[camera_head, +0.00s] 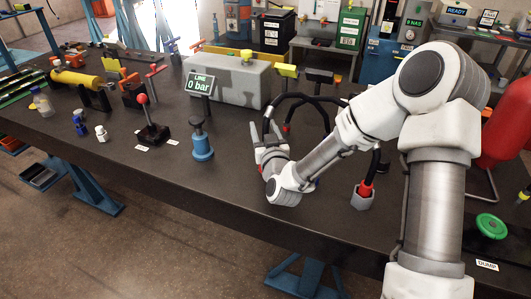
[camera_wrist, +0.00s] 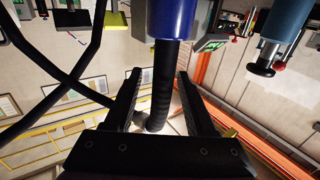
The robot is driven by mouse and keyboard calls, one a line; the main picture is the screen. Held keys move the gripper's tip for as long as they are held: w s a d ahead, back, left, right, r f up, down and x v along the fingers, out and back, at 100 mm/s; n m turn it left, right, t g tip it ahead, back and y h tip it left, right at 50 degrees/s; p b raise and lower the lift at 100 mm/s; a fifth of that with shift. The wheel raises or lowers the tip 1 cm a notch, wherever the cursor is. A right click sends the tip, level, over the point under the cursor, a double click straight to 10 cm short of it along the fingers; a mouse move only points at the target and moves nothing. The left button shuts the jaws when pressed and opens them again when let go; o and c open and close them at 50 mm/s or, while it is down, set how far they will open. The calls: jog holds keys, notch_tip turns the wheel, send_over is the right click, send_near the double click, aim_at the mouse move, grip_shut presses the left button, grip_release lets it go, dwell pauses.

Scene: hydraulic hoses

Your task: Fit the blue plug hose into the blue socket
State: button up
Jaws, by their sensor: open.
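The blue plug (camera_wrist: 172,18) shows at the top of the wrist view, with its black ribbed hose (camera_wrist: 160,85) running down between my fingers. My gripper (camera_wrist: 160,76) is open, one finger on each side of the hose, with gaps visible. In the head view my gripper (camera_head: 265,132) is above the bench, left of the black hose loops (camera_head: 298,98); the blue plug cannot be made out there. A small blue patch (camera_head: 311,186) shows behind my wrist; I cannot tell if it is the blue socket.
A red-collared hose end (camera_head: 365,188) stands in a grey hexagonal socket (camera_head: 362,202). A blue device with a black knob (camera_head: 202,148) and a red-knobbed lever (camera_head: 148,115) stand left. A grey tank (camera_head: 235,80) is behind. The front bench (camera_head: 210,185) is clear.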

jog(key=shift+c, duration=0.3)
grip_shut()
dwell(1.1)
